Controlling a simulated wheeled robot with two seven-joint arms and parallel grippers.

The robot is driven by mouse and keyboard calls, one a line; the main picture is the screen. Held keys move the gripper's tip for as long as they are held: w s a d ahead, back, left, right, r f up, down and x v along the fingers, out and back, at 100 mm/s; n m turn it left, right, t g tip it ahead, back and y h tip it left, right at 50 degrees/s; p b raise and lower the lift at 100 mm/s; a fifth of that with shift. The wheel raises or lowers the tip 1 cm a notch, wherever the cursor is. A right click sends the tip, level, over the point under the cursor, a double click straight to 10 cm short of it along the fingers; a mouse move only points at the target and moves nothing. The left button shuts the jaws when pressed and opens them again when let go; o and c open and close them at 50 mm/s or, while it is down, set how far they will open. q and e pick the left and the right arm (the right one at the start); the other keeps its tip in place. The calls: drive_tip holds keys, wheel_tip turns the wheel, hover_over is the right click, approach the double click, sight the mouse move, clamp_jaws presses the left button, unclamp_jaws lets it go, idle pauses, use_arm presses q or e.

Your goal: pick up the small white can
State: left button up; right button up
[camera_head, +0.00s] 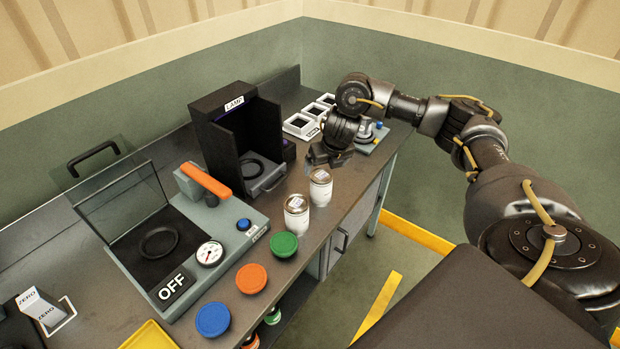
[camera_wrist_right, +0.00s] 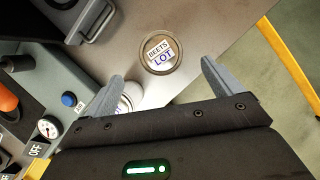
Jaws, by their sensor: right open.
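The other can (camera_wrist_right: 125,106) is partly hidden by a finger. My right gripper (camera_head: 326,158) is open and empty, behind and above the farther can; its parted fingers also show in the wrist view (camera_wrist_right: 162,72). My left gripper is out of view.
A black lamp box (camera_head: 235,135) stands left of the cans. A grey device with an orange handle (camera_head: 205,180) and a gauge is nearer. Green (camera_head: 284,244), orange (camera_head: 251,278) and blue (camera_head: 212,319) discs line the front edge. White square trays (camera_head: 300,125) sit at the back.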

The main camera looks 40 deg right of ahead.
sight(321, 175)
drive_tip(key=shift+w+d+r, duration=0.15)
drive_tip(key=shift+d, duration=0.05)
drive_tip(key=f, duration=0.1)
drive_tip(key=f+b, duration=0.1)
drive_tip(key=shift+s+d+f+b, duration=0.15)
drive_tip(key=shift+s+f+b, duration=0.1)
drive_tip(key=shift+f+b, duration=0.15)
drive_tip(key=shift+w+d+f, duration=0.2)
drive_tip(key=shift+w+f, duration=0.55)
drive_tip(key=shift+f, duration=0.25)
drive_tip(key=shift+w, duration=0.1)
drive_tip(key=shift+f+b, duration=0.2)
drive_tip(key=shift+b, duration=0.1)
drive_tip(key=x, duration=0.2)
drive_tip(key=p+x, duration=0.1)
drive_tip(key=x, duration=0.1)
drive_tip(key=shift+w+f, duration=0.25)
drive_tip(key=shift+w, duration=0.2)
drive_tip(key=shift+s+a, duration=0.1)
drive_tip(key=shift+c, duration=0.5)
drive_tip(key=c, duration=1.2)
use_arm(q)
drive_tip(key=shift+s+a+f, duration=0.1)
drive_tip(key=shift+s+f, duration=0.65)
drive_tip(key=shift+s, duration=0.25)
use_arm(e)
drive_tip(key=shift+r, duration=0.1)
drive_tip(key=shift+c, duration=0.2)
drive_tip(key=shift+r, duration=0.1)
